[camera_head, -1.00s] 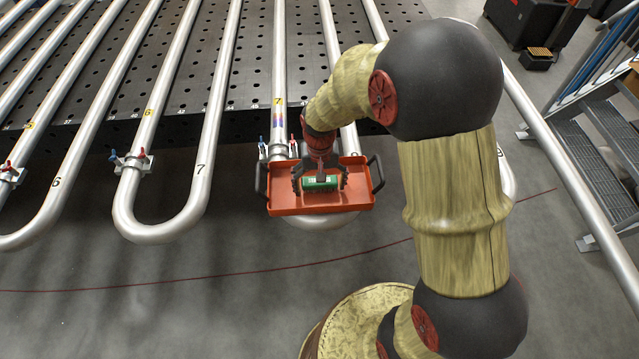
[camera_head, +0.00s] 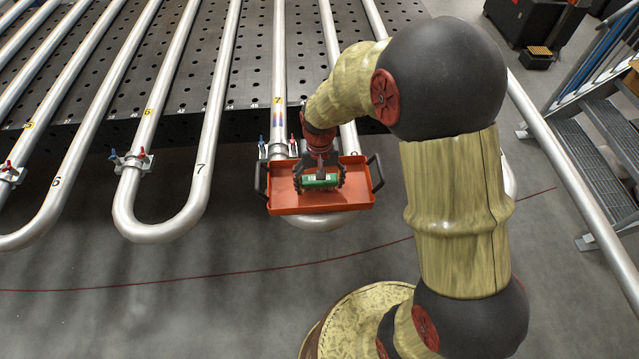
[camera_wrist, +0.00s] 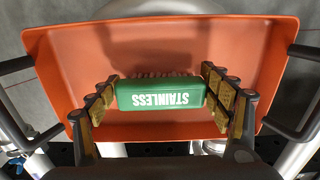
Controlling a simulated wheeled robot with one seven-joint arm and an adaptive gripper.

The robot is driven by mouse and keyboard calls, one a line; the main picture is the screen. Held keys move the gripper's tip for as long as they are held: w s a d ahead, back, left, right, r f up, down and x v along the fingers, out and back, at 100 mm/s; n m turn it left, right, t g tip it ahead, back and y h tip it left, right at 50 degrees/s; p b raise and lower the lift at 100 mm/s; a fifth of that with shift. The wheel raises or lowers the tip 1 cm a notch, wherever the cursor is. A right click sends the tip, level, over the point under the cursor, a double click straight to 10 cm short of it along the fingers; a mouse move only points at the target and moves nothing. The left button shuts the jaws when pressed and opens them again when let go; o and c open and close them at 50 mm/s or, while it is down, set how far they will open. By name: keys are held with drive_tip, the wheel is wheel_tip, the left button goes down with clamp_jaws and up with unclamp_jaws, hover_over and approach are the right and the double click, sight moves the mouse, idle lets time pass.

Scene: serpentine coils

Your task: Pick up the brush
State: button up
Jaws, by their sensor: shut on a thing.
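The brush (camera_head: 320,181) is a green block with white lettering reading "STAINLESS" in the wrist view (camera_wrist: 160,93). Bristles show along its far side there. It is in the orange tray (camera_head: 290,204), whose bare floor also shows in the wrist view (camera_wrist: 160,45). My gripper (camera_head: 320,184) reaches down into the tray from above. In the wrist view its padded fingers (camera_wrist: 161,95) are shut on the two ends of the brush. I cannot tell whether the brush touches the tray floor.
The tray has black handles on both sides and rests over a silver pipe bend. Serpentine pipes (camera_head: 205,130) with red and blue valves (camera_head: 130,157) run to the left. A perforated dark table (camera_head: 185,80) lies behind. Metal stairs (camera_head: 590,150) stand at the right.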

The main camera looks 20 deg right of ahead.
wheel_tip(320, 180, up, 3)
drive_tip(key=shift+w+f+p, duration=0.1)
drive_tip(key=shift+f+p, duration=0.05)
drive_tip(key=shift+p, duration=0.15)
drive_tip(key=s+r+p, duration=0.2)
drive_tip(key=s+r, duration=0.7)
drive_tip(key=s, duration=0.5)
drive_tip(key=shift+r, duration=0.3)
drive_tip(key=shift+s+d, duration=0.1)
drive_tip(key=o, duration=0.7)
drive_tip(key=c, duration=0.5)
drive_tip(key=shift+s+r+p, duration=0.1)
drive_tip(key=shift+r+p, duration=0.15)
drive_tip(key=shift+p, duration=0.55)
